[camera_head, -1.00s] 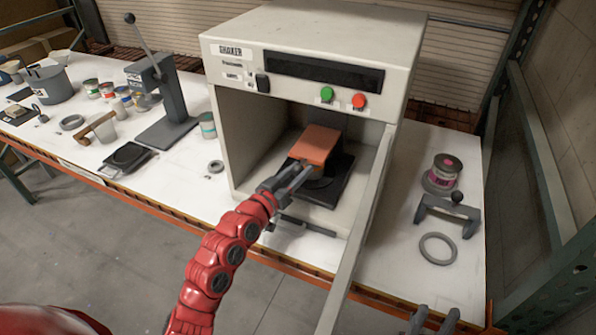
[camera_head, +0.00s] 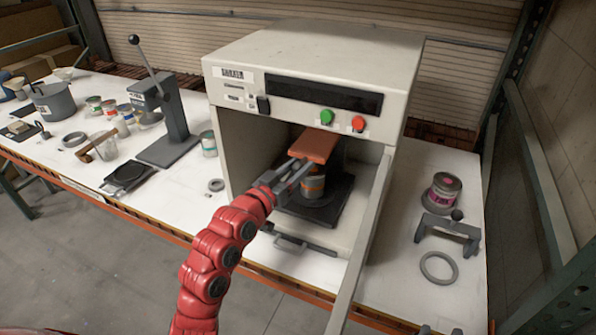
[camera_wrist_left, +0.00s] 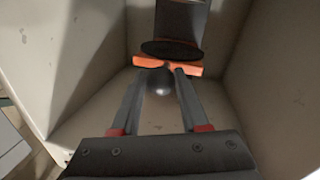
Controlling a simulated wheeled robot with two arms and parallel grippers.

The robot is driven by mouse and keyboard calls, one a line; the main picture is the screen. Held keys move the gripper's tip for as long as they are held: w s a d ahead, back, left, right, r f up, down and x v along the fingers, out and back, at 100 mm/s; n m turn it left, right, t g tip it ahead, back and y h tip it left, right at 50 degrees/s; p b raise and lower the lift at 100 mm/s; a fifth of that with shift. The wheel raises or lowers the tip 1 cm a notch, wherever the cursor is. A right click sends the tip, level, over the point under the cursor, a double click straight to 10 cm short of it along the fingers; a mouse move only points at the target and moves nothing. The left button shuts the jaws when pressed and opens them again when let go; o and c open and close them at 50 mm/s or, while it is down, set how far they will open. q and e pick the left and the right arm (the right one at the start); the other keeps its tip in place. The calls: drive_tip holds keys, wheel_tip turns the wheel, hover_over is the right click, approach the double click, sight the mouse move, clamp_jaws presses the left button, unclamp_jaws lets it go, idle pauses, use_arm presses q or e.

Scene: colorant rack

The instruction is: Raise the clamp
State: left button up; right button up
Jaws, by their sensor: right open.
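The clamp (camera_head: 316,143) is an orange plate inside the shaker (camera_head: 225,80). My left gripper (camera_head: 297,173) reaches in through the open front. In the left wrist view its fingers (camera_wrist_left: 160,78) lie on both sides of a dark round knob at the orange clamp (camera_wrist_left: 140,62), and they appear closed on it. Only the tips of my right gripper (camera_head: 441,331) show at the bottom edge, apart and empty.
The shaker's open door (camera_head: 362,240) stands out at the right of the opening. Green (camera_head: 326,117) and red (camera_head: 359,124) buttons are above. A can (camera_head: 444,190), a grey bracket (camera_head: 450,228) and a ring (camera_head: 439,267) are at right. A lever press (camera_head: 170,120) stands at left.

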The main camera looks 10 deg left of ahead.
use_arm(q)
drive_tip(key=o, duration=0.4)
drive_tip(key=shift+c, duration=0.2)
drive_tip(key=shift+f, duration=0.1)
drive_tip(key=shift+s+a, duration=0.1)
drive_tip(key=shift+s, duration=0.05)
drive_tip(key=p+v, duration=0.4)
drive_tip(key=v, duration=1.3)
drive_tip(key=shift+p, duration=0.4)
